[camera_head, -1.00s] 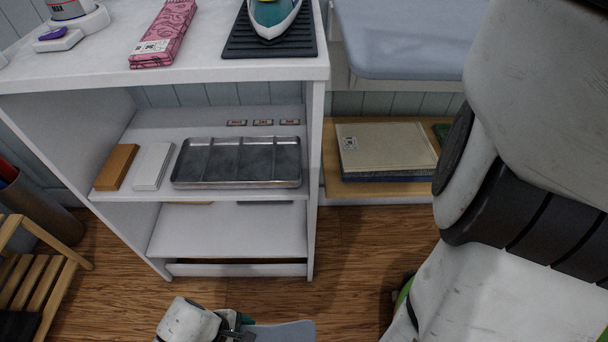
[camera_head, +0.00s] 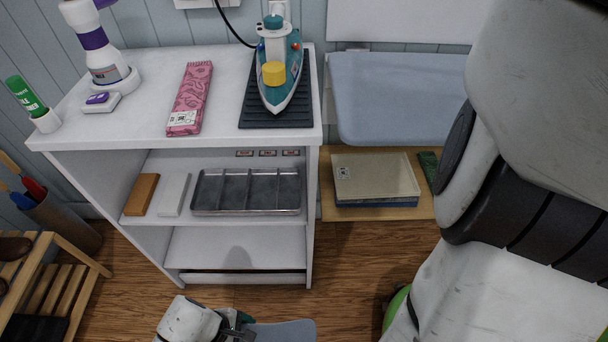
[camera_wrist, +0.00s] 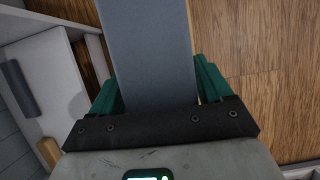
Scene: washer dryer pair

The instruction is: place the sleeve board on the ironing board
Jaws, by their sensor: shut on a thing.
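My gripper (camera_head: 238,322) is low at the bottom of the head view, in front of the white shelf unit. It is shut on the sleeve board (camera_head: 284,331), a flat blue-grey padded board, held above the wood floor. In the wrist view the sleeve board (camera_wrist: 148,50) runs away from between the green fingers of my gripper (camera_wrist: 155,88). Its far end is cut off there. The ironing board (camera_head: 400,100), with a light blue cover, is at the back right, partly hidden behind my arm.
The white shelf unit (camera_head: 140,120) stands left of the ironing board, bearing an iron (camera_head: 280,75) on a dark mat and a pink patterned packet (camera_head: 190,98). Below the ironing board, a low wooden shelf (camera_head: 380,213) holds a flat box. A slatted wooden rack (camera_head: 60,290) is at lower left.

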